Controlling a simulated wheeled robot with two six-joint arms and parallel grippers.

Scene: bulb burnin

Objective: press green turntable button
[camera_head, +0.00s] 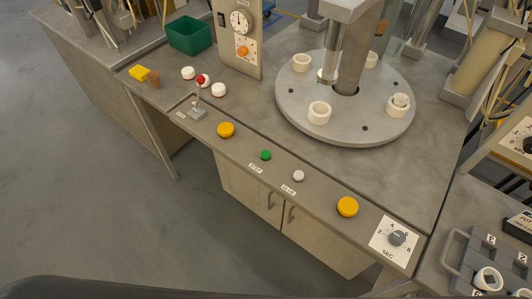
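The small green button (265,155) sits on the front control strip of the bench, above a small white label that seems to read STEP. The grey round turntable (345,130) lies behind it on the bench, carrying several white ring-shaped holders around a central post. Neither of my grippers shows in the head view, and nothing touches the green button.
Beside the green button are a white button (298,175), a left yellow button (226,130), a right yellow button (347,207) and a toggle lever (197,110). A dial (397,238) is at right. A green bin (190,35) stands behind. Space above the strip is clear.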

